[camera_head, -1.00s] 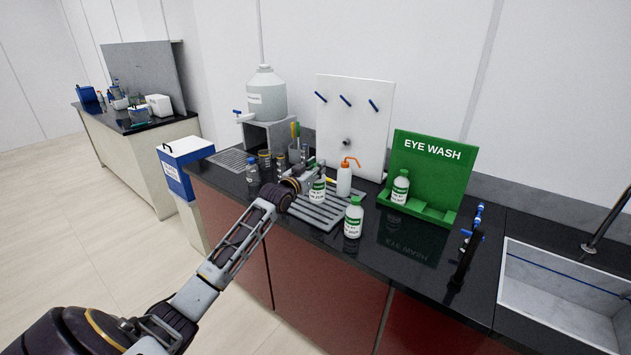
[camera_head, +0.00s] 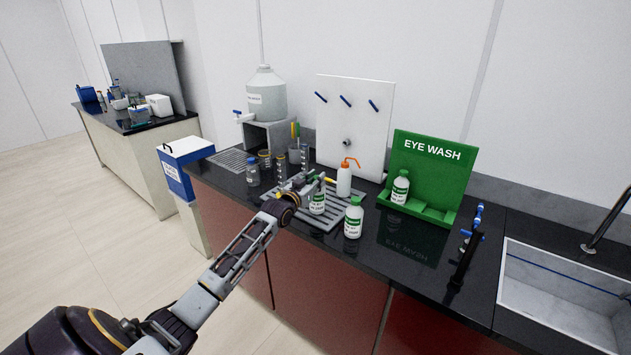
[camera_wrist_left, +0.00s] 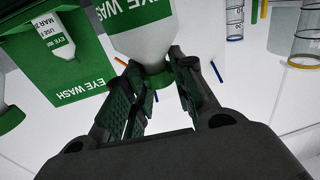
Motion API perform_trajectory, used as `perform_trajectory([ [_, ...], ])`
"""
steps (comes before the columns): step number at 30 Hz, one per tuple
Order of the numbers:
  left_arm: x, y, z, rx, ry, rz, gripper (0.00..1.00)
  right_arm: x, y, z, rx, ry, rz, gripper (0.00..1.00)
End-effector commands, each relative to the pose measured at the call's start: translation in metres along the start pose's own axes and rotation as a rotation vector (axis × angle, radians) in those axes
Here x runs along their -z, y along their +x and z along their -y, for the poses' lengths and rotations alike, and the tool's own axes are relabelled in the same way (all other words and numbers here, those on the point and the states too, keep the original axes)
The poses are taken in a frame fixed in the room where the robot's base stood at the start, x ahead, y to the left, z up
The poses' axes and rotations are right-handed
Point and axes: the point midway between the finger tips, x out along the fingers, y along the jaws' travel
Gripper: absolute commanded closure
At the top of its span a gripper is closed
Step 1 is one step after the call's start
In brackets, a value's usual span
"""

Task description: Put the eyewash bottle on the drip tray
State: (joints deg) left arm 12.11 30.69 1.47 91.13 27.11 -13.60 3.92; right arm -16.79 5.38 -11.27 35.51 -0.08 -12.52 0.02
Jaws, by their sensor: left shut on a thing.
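My left gripper (camera_head: 318,182) is shut on the neck of a white eyewash bottle (camera_head: 317,204) with a green label and green cap. The held bottle is upright over the grey slatted tray (camera_head: 331,222); I cannot tell whether its base touches the slats. In the left wrist view the fingers (camera_wrist_left: 160,76) close around the green cap end of the bottle (camera_wrist_left: 145,40), which appears upside down. A second eyewash bottle (camera_head: 354,220) stands on the counter by the tray's right corner. A third (camera_head: 400,187) sits in the green eyewash stand (camera_head: 432,165). My right gripper is not in view.
An orange-topped wash bottle (camera_head: 344,181) stands behind the held bottle. Small jars (camera_head: 253,175) and cylinders are left of the tray. A carboy (camera_head: 266,95) stands on a block beside a flat grille (camera_head: 231,159). Blue-handled taps (camera_head: 475,225) and a sink (camera_head: 560,285) are at right.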

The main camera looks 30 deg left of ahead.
Motion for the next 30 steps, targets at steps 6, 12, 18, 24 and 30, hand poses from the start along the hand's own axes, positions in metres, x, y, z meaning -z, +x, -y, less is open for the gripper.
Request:
perform_trajectory([
  [6,-0.0016,0.0001,-0.0001,0.000,0.000,0.000,0.68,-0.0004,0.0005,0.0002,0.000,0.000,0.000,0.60],
  [12,-0.0015,0.0001,-0.0001,0.000,0.000,0.000,0.52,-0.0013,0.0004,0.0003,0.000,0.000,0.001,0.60],
  [18,-0.0014,0.0001,-0.0001,0.000,0.000,0.000,0.52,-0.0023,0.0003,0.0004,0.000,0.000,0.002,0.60],
  [24,0.0003,-0.0012,-0.0002,0.000,0.000,0.000,0.52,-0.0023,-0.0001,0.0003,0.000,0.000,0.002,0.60],
  [30,-0.0009,-0.0095,-0.0004,-0.001,-0.001,0.001,0.52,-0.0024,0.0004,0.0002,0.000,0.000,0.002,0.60],
])
